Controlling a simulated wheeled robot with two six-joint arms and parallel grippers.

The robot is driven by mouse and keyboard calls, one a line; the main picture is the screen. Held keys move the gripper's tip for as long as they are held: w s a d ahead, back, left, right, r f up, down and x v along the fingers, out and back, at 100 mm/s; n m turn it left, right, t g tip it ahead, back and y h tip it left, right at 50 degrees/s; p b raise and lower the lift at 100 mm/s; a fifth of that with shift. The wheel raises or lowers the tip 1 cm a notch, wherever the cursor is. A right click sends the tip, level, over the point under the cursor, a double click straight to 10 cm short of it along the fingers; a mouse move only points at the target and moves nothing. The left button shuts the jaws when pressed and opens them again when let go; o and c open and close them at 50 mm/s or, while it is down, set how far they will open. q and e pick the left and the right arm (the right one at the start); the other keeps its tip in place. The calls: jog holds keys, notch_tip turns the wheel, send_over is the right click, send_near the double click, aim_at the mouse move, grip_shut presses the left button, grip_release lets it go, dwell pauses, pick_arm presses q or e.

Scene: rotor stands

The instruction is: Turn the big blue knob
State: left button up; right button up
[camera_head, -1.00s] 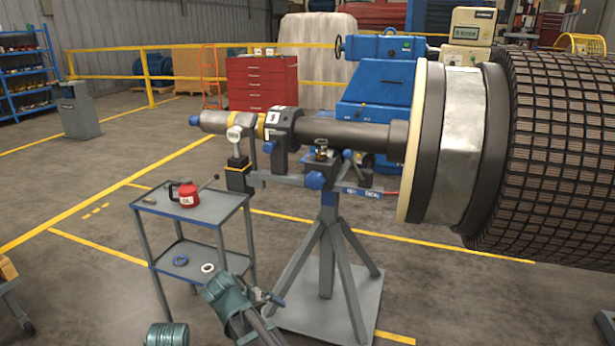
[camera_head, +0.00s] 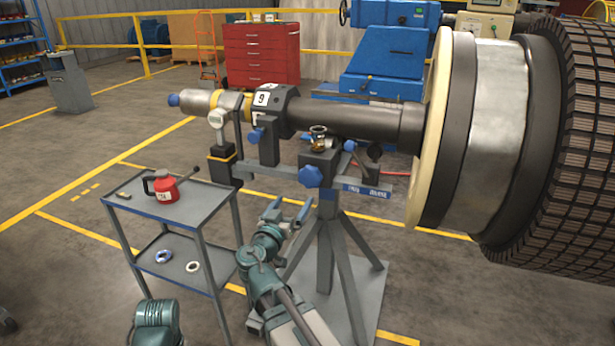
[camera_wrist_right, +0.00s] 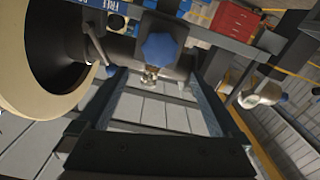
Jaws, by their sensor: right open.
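The big blue knob (camera_head: 310,176) sits on the front of the block at the head of the rotor stand (camera_head: 327,222). It also shows in the right wrist view (camera_wrist_right: 160,47), ahead of the fingertips and roughly between their lines. My right gripper (camera_head: 287,211) is open and empty, below and slightly left of the knob in the head view, apart from it. Its two fingers (camera_wrist_right: 160,82) stand wide apart in the wrist view. My left gripper is not in view.
A grey cart (camera_head: 190,212) with a red oil can (camera_head: 165,187) stands left of my right arm. The grey shaft (camera_head: 350,118) and large rotor (camera_head: 590,130) lie above and right. A smaller blue knob (camera_head: 256,134) and a dial gauge (camera_head: 217,118) are nearby.

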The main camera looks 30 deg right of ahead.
aim_at(309, 179)
jog(key=x, duration=1.3)
jog(key=shift+w+d, duration=0.2)
jog(key=shift+d, duration=0.1)
jog(key=c, duration=1.1)
jog(key=n, duration=0.4)
jog(key=shift+n, duration=2.3)
